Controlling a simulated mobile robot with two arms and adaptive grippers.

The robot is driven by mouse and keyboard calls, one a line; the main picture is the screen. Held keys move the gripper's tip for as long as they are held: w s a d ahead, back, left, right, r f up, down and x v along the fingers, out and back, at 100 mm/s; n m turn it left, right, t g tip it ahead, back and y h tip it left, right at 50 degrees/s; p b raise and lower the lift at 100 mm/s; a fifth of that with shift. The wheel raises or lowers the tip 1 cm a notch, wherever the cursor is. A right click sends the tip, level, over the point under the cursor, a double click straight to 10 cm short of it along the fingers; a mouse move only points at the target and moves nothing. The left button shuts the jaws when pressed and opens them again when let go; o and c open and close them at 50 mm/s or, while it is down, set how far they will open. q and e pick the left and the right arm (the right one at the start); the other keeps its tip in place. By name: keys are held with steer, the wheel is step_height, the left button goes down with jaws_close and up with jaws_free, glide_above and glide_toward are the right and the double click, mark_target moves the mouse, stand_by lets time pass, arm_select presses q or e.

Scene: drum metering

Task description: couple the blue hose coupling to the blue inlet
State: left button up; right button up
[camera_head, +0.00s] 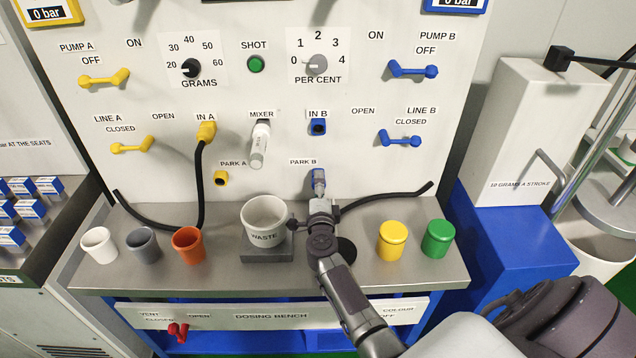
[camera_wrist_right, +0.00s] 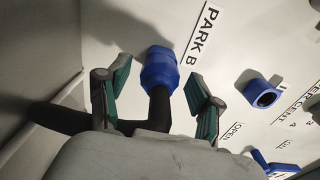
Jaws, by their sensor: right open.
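The blue hose coupling (camera_wrist_right: 160,68) sits at the PARK B port of the white panel, its black hose (camera_wrist_right: 160,108) leading back from it. In the head view my right gripper (camera_head: 319,198) is in front of PARK B and mostly hides the coupling. In the right wrist view my right gripper (camera_wrist_right: 158,74) is open, one finger on each side of the coupling, with visible gaps. The blue inlet (camera_head: 318,127), labelled IN B, is above PARK B and looks empty; it also shows in the right wrist view (camera_wrist_right: 263,94). My left gripper is not in view.
A grey-white WASTE cup (camera_head: 264,221) stands left of my right gripper. Yellow (camera_head: 392,239) and green (camera_head: 438,238) jars stand to its right on the bench. The mixer nozzle (camera_head: 259,145) juts out left of the inlet. The blue LINE B handle (camera_head: 400,139) is right of it.

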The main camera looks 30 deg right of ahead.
stand_by(0.5)
jaws_close()
stand_by(0.3)
steer(key=p+v, duration=0.2)
steer(key=v, duration=0.4)
stand_by(1.1)
steer(key=shift+a, duration=0.1)
steer(key=shift+p+v, duration=0.55)
steer(key=shift+v, duration=1.45)
